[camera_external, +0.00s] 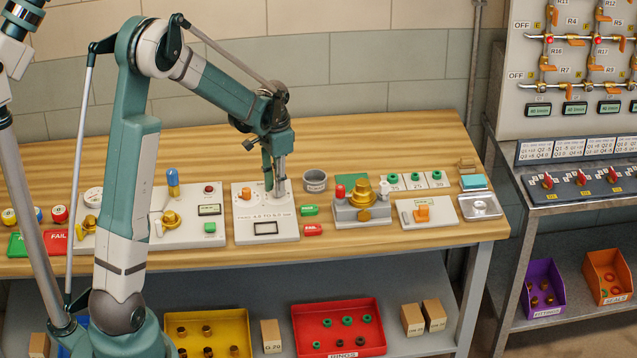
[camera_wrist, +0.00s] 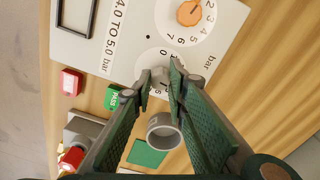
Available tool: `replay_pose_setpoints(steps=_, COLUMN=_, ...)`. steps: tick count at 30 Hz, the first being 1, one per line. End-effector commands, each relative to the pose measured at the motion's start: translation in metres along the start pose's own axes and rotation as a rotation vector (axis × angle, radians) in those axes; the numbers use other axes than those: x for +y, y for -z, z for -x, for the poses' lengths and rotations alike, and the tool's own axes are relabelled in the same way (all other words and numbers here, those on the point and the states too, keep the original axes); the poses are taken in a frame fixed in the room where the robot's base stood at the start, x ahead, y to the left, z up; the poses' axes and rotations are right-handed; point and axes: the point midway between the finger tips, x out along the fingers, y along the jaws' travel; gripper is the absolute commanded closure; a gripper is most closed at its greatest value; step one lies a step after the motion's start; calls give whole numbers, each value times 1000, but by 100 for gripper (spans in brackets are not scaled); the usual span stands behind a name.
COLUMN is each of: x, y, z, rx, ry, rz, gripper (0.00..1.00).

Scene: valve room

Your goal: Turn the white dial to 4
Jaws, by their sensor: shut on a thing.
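The white dial (camera_wrist: 160,80) sits on a pale panel (camera_external: 267,228), on a round white scale with numbers around it. My gripper (camera_wrist: 160,78) is shut on its small knob, one finger on each side. In the external view my gripper (camera_external: 274,187) points down onto the right back part of the panel and hides the dial there. The fingers cover much of the scale, so I cannot tell which number the knob points at. An orange dial (camera_wrist: 190,13) with its own numbers is beside it on the same panel; it also shows in the external view (camera_external: 245,193).
A grey cup (camera_external: 315,181) stands close to the right of the panel. A green PASS tag (camera_external: 309,210) and a red FAIL tag (camera_external: 313,230) lie beside it. A brass valve block (camera_external: 362,204) is farther right, and another control panel (camera_external: 190,222) is to the left.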

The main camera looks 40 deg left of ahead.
Motion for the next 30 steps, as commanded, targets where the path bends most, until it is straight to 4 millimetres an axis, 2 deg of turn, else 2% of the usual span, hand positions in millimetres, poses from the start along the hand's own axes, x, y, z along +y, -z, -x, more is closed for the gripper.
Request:
replay_pose_setpoints(steps=9, x=-1, y=0, z=0, rx=-3, ry=1, rz=-132, gripper=96)
replay_pose_setpoints(steps=23, x=-1, y=0, z=0, rx=-3, ry=1, rz=-150, gripper=96)
replay_pose_setpoints(steps=24, x=-1, y=0, z=0, rx=-3, ry=1, rz=-150, gripper=81)
replay_pose_setpoints(steps=27, x=-1, y=0, z=0, rx=-3, ry=1, rz=-150, gripper=69)
replay_pose_setpoints(steps=30, x=0, y=0, z=0, rx=-3, ry=1, rz=-150, gripper=69)
